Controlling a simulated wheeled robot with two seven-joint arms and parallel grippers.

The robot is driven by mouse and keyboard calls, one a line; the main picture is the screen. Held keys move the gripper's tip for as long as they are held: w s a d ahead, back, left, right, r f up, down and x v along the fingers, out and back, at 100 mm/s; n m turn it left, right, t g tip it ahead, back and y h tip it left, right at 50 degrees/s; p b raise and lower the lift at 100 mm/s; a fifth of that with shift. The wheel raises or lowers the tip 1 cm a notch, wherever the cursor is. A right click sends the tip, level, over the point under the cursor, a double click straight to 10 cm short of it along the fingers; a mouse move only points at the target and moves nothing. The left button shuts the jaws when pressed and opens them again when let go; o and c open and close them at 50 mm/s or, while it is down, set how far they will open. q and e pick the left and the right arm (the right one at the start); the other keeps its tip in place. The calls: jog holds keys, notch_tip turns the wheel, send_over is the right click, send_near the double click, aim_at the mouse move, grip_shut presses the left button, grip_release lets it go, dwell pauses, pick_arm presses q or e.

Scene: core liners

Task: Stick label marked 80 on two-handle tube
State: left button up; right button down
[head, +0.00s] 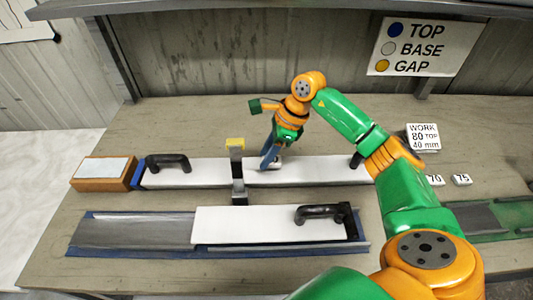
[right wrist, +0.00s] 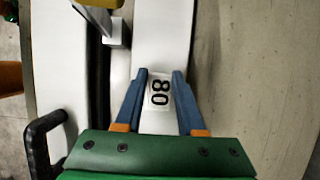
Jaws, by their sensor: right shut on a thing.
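The two-handle tube (head: 215,173) is a long white bar lying across the middle of the table, with a black handle (head: 168,162) near its left end and another (head: 357,160) near its right. My right gripper (head: 270,163) points down at the tube, right of the upright metal post. It is shut on the small white label marked 80 (right wrist: 159,92), which shows between its blue fingers in the right wrist view. The label is over the white tube surface (right wrist: 160,30); I cannot tell whether it touches. My left gripper is not in view.
A metal post with a yellow top (head: 236,145) stands at the tube. A shorter white tube (head: 250,225) with one handle lies in the front tray (head: 130,233). Labels 70 (head: 435,180) and 75 (head: 462,179) and a work card (head: 423,137) lie at right.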

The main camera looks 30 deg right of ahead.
jog(key=shift+f+b, duration=1)
jog(key=shift+f, duration=0.15)
jog(key=shift+c, duration=2.2)
grip_release()
jog(key=shift+o, duration=0.3)
jog(key=o, duration=0.4)
jog(key=shift+r, duration=0.1)
